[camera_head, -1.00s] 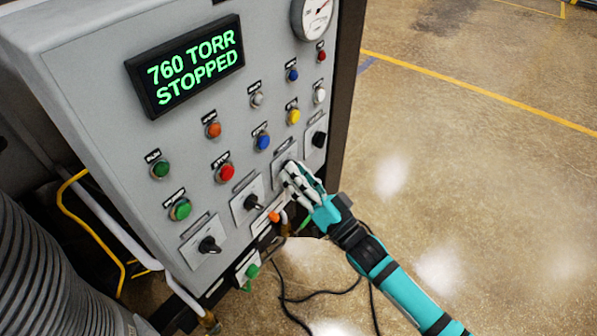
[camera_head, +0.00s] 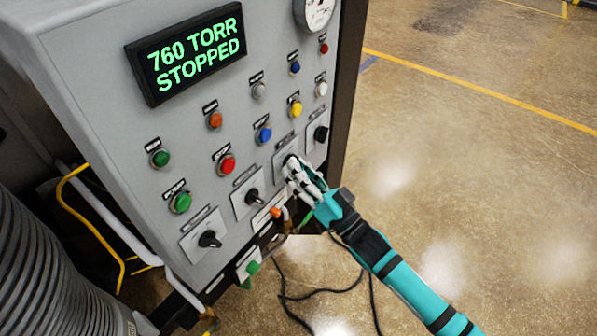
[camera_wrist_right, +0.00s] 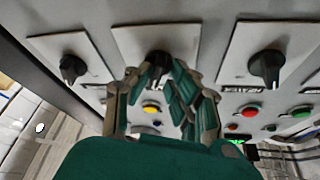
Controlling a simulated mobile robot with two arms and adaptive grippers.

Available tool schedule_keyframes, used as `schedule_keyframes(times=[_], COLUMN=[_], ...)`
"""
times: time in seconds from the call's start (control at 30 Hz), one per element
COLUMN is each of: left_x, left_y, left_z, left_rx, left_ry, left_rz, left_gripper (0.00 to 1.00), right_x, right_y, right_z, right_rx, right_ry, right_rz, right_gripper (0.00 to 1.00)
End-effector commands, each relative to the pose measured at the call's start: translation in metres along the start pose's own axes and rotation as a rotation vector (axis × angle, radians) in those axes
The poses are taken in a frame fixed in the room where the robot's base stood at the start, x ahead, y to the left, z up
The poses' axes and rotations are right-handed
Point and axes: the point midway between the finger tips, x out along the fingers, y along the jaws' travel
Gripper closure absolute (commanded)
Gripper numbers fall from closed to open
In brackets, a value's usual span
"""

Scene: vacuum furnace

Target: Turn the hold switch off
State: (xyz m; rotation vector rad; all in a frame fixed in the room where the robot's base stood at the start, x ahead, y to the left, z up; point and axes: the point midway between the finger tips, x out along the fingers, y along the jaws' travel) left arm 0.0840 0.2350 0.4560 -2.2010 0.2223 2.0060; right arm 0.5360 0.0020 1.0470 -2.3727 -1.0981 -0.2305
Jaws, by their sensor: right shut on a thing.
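A row of black rotary switches on pale plates runs along the lower part of the grey panel; their labels are too small to read, so I cannot tell by name which is the hold switch. My right gripper (camera_head: 294,173) is at the third switch from the left. In the right wrist view its fingers (camera_wrist_right: 158,88) are closed around that black knob (camera_wrist_right: 157,62), partly hiding it. Neighbouring free knobs show on both sides, one at left (camera_wrist_right: 72,68) and one at right (camera_wrist_right: 267,66). My left gripper is not in view.
The panel (camera_head: 100,70) carries a display (camera_head: 187,54) reading "760 TORR STOPPED", a round gauge (camera_head: 317,12) and several coloured buttons, including a red one (camera_head: 227,164). Black cables (camera_head: 325,293) lie on the floor below. The floor at right is open.

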Motion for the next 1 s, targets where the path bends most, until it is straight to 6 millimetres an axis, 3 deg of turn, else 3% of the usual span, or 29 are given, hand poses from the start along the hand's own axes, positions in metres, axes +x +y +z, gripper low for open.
schedule_keyframes(times=[0.5, 1.0], left_x=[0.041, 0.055], left_y=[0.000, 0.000], left_z=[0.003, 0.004], left_rx=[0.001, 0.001], left_ry=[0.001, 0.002], left_rz=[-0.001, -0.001], left_gripper=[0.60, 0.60], right_x=[0.000, 0.002], right_y=[0.008, 0.005], right_z=[-0.001, -0.005], right_rx=[-0.443, -0.777], right_ry=[0.000, 0.005], right_rz=[-0.172, -0.314], right_gripper=[1.00, 1.00])
